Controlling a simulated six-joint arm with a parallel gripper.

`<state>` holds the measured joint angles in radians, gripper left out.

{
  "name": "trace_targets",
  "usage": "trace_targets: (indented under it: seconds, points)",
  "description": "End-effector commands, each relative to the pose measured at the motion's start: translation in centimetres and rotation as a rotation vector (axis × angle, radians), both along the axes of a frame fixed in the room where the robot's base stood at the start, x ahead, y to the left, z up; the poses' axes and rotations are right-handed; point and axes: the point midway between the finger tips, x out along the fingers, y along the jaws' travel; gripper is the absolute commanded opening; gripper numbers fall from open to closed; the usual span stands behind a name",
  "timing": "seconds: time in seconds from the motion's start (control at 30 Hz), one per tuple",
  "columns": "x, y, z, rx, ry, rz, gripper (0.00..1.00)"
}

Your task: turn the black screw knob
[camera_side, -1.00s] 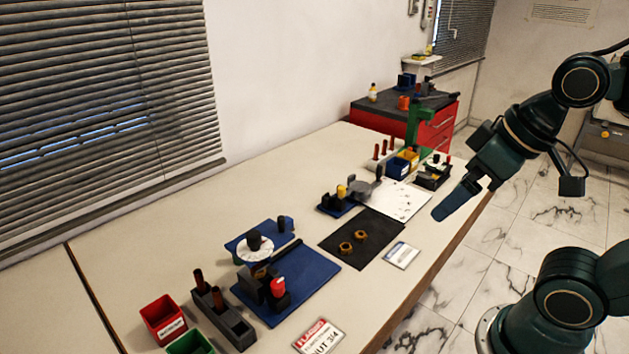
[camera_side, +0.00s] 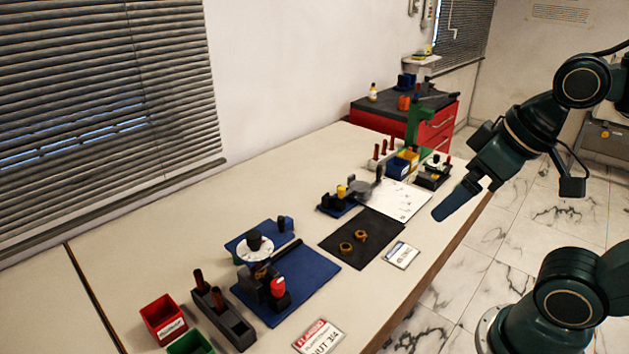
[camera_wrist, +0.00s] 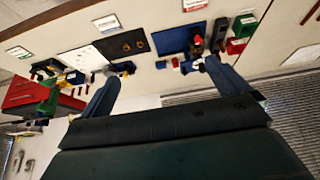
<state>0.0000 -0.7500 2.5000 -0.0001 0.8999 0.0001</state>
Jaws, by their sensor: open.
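A black knob (camera_side: 254,237) stands on a round white dial at the blue gauge rig (camera_side: 262,250), on the near half of the bench. Another small black knob (camera_side: 284,223) stands at the rig's far right corner. I cannot tell for sure which is the screw knob. My gripper (camera_side: 458,200) hangs over the bench's right edge, well apart from the rig and touching nothing. In the wrist view its two fingers (camera_wrist: 162,70) are spread wide with nothing between them.
A black mat (camera_side: 335,249) with two brass rings, a white sheet (camera_side: 405,203) and small bins (camera_side: 387,168) lie farther back. A red bin (camera_side: 163,318) and a grey holder (camera_side: 238,327) stand at the front left. The bench's left side is clear.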

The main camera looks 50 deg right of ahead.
Motion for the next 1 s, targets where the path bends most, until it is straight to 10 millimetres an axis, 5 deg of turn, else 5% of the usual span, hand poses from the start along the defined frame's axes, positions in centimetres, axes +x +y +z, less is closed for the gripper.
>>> trace_targets:
  seconds: [0.13,0.4,0.67,1.0]
  points:
    - [0.0,0.0,0.0,0.000,0.000,0.000,1.00]
    - [0.7,0.1,0.5,-0.020,0.011,0.045,0.51]
    - [4.0,0.7,2.5,-0.112,0.060,0.256,0.51]
    - [10.9,2.4,4.8,-0.268,0.141,0.676,0.51]
